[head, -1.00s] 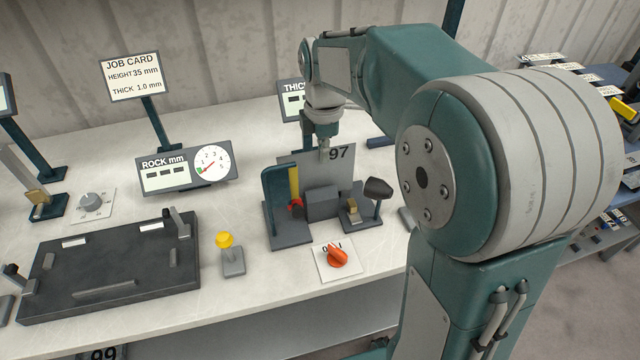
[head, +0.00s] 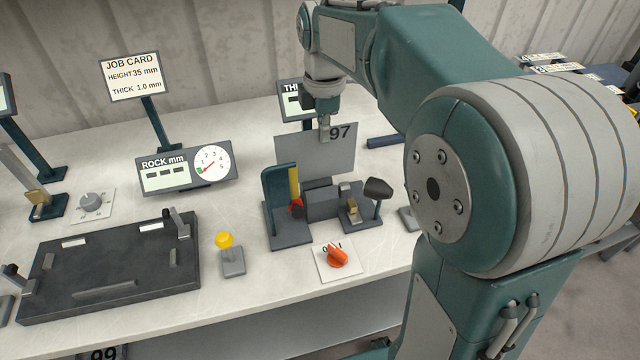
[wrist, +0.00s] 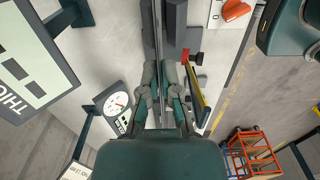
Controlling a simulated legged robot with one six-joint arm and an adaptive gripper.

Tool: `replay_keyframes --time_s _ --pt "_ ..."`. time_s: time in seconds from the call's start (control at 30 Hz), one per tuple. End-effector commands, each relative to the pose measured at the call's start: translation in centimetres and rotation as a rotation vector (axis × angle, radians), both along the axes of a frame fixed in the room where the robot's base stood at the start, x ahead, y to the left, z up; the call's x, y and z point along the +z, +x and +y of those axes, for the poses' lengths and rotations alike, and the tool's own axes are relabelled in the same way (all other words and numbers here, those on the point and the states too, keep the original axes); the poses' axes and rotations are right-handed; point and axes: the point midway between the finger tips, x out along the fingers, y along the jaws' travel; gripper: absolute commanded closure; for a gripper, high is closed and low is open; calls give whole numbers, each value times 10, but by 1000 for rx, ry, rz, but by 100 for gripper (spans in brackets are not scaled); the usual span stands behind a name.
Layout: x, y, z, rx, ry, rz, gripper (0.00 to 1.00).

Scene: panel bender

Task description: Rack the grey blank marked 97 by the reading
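The grey blank marked 97 (head: 305,152) is a flat upright plate above the small dark fixture (head: 322,203) on the bench. My gripper (head: 324,130) is at its top edge, beside the number. In the wrist view my gripper's fingers (wrist: 160,95) are closed on either side of the plate, which shows edge-on as a thin strip (wrist: 159,40). The thickness display (head: 291,98) behind is mostly hidden by my arm and the plate; in the wrist view its panel (wrist: 22,65) shows in part, and I cannot read a value.
The job card (head: 131,77) reads height 35 mm, thick 1.0 mm. The ROCK mm gauge (head: 186,168), an orange knob (head: 337,256), a yellow button (head: 225,240) and a black bed plate (head: 110,275) share the bench. Racks with labels (head: 560,68) stand at far right, partly behind my arm.

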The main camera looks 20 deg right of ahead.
Motion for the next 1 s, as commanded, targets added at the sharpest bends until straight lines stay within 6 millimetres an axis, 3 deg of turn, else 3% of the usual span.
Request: replay_keyframes --time_s 0.43,0.83,1.0 --pt "23 0 0 0 0 0 100" --pt "27 0 0 0 0 0 100" --pt "54 5 0 0 0 -4 100"
